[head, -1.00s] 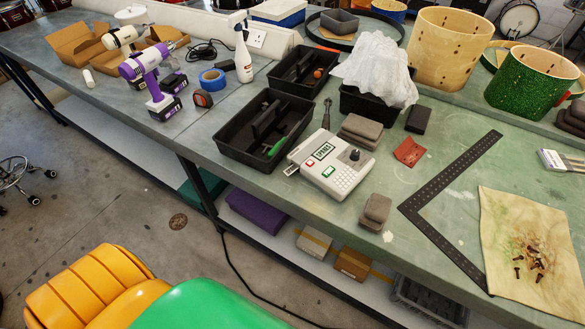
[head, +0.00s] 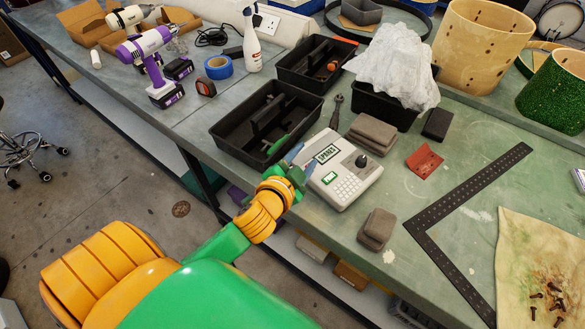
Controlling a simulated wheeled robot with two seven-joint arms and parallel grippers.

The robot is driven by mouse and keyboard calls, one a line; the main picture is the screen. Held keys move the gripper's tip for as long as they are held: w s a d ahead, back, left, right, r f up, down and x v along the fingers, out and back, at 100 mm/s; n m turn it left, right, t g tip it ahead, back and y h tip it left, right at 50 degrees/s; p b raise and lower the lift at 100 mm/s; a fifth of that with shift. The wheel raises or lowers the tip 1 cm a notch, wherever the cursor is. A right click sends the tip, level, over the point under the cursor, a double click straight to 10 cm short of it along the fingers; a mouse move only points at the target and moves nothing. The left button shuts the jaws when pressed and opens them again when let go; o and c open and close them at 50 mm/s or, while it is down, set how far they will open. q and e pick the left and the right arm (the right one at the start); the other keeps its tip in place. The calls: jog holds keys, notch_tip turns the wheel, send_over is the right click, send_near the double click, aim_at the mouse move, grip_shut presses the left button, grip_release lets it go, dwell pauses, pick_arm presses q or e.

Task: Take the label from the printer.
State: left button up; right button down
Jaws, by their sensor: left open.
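The label printer (head: 347,186) is a pale grey box with a keypad, a dark knob, a small green-lit button and a display reading "SPARES". It stands near the bench's front edge. My left gripper (head: 302,161) is at the printer's left side, with its jaws open around the place where the label comes out. The label itself is hidden behind the fingers, so I cannot tell whether they touch it. My right gripper is not in view.
A black divided tray (head: 222,133) stands just left of the printer, with a second tray (head: 292,57) behind it. Grey sanding blocks (head: 376,229) and a black steel square (head: 462,186) lie to the right. A purple drill (head: 144,46) stands at left.

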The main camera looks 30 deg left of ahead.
pick_arm(q)
jog(key=w+d+r+m+t+h, duration=0.25)
jog(key=r+m+h, duration=0.2)
jog(key=r, duration=0.25)
jog(key=w+d+r+m+t+h, duration=0.1)
jog(key=d+r+m+t+h, duration=0.25)
jog(key=r+m, duration=0.3)
jog(key=s+d+r+m+g+h, duration=0.2)
jog(key=d+m+g+h, duration=0.3)
jog(key=d+m+h, duration=0.5)
jog(key=s+a+f+m+g+y, duration=0.2)
jog(key=a+f+m+g+y, duration=0.35)
jog(key=f+m+g, duration=0.65)
jog(key=s+a+f+m+y, duration=0.1)
jog(key=a+f+y, duration=0.1)
jog(key=a+y, duration=0.5)
jog(key=a+f+y, duration=0.2)
jog(key=a, duration=0.9)
jog(key=b+x, duration=0.2)
jog(key=x, duration=0.1)
jog(key=b+x, duration=0.5)
jog(key=x, duration=0.1)
jog(key=shift+d+b, duration=0.35)
jog(key=shift+r, duration=0.1)
